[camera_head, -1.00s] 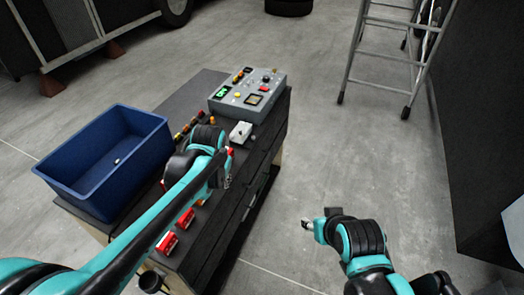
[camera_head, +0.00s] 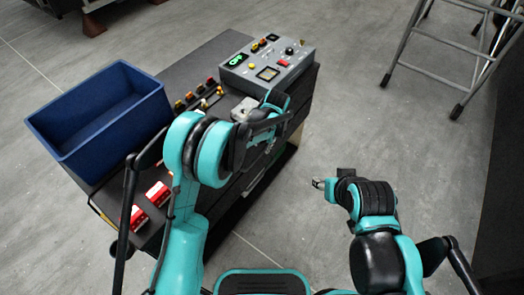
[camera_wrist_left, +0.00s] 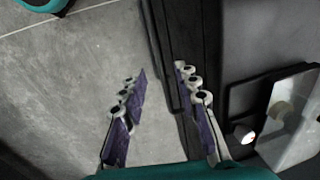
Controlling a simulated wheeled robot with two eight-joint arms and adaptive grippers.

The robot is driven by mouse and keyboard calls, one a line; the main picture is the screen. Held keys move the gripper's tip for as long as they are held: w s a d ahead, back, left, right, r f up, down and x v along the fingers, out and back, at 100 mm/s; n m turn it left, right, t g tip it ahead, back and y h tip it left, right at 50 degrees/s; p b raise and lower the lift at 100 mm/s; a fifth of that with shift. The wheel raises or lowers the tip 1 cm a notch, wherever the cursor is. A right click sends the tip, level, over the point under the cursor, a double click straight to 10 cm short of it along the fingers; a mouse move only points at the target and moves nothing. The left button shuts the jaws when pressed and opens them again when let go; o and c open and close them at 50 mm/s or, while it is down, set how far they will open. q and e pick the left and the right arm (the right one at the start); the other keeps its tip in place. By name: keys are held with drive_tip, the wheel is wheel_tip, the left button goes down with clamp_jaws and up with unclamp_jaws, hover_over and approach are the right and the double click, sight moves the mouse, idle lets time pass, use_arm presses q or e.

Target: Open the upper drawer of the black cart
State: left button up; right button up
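The black cart (camera_head: 190,62) stands left of centre in the head view. Its drawer side faces right and is partly hidden by my left arm, so I cannot tell the upper drawer's state. My left gripper (camera_head: 274,142) is at that side, just below the top edge. In the left wrist view its two fingers (camera_wrist_left: 160,75) are apart, with a dark long edge of the cart (camera_wrist_left: 172,40) between and beside the right finger. I cannot tell whether they touch. My right gripper (camera_head: 319,184) is over the floor, right of the cart; its fingers are too small to read.
On the cart stand a blue bin (camera_head: 100,120), a grey control box (camera_head: 268,65), a small light-grey block (camera_head: 244,109) and red-and-white items (camera_head: 158,194). A stepladder (camera_head: 470,55) stands at upper right.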

sight(261, 154)
use_arm(q)
drive_tip(key=f, duration=0.2)
drive_tip(key=f+b, duration=0.1)
drive_tip(key=f, duration=0.2)
drive_tip(key=shift+w+a+f+b, duration=0.35)
drive_tip(key=shift+a+f+b, duration=0.05)
clamp_jaws()
use_arm(e)
wheel_tip(261, 154, down, 2)
drive_tip(key=shift+f, duration=0.1)
use_arm(q)
drive_tip(key=shift+d, duration=0.1)
